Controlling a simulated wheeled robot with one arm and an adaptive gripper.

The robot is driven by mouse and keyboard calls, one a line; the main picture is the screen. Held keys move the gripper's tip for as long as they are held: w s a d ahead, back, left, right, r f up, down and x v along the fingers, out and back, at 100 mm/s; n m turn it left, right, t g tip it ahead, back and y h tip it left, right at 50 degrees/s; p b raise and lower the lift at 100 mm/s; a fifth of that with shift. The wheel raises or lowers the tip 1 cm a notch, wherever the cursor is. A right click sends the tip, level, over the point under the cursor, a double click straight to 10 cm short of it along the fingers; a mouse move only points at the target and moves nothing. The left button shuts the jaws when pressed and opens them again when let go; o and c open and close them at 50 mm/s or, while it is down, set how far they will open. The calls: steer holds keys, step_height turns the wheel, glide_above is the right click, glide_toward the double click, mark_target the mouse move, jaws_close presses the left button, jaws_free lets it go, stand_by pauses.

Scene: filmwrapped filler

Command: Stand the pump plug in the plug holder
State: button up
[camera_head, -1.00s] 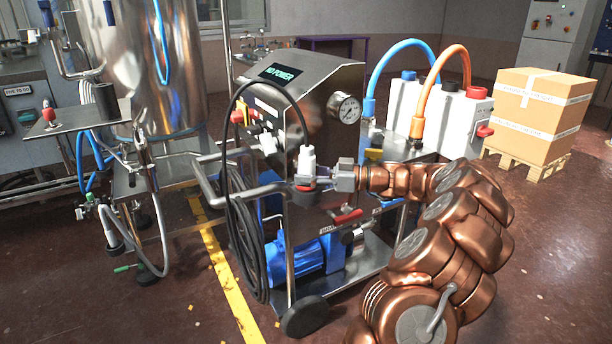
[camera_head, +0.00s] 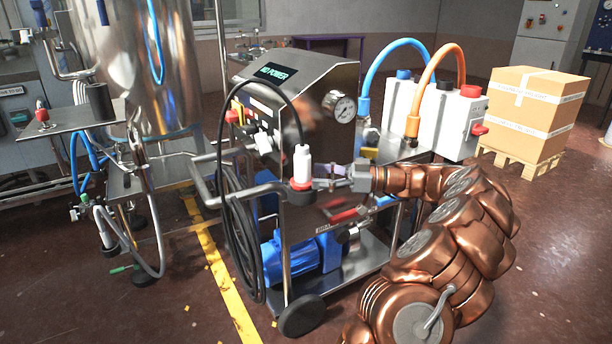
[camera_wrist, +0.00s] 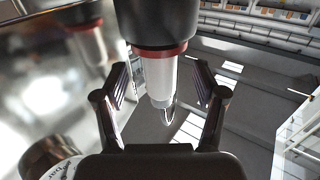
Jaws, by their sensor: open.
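The white pump plug (camera_head: 302,166) stands upright in the plug holder (camera_head: 300,190), a dark cup with a red rim on the front of the steel pump cart. Its black cable arcs up from the top. In the wrist view, which looks inverted, the white plug (camera_wrist: 160,78) points down out of the dark holder (camera_wrist: 160,22) and its red ring. My gripper (camera_head: 325,182) is open just right of the plug. Its fingers (camera_wrist: 162,88) are spread to both sides of the plug in the wrist view, with gaps. How deep the plug sits is hidden by the rim.
The cart carries a round gauge (camera_head: 340,106), a red-handled valve (camera_head: 342,216) below my gripper and a coiled black cable (camera_head: 240,235) at left. A white box (camera_head: 440,118) with blue and orange hoses stands behind my arm. A steel tank (camera_head: 135,70) is at left.

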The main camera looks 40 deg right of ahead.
steer(key=v, duration=0.7)
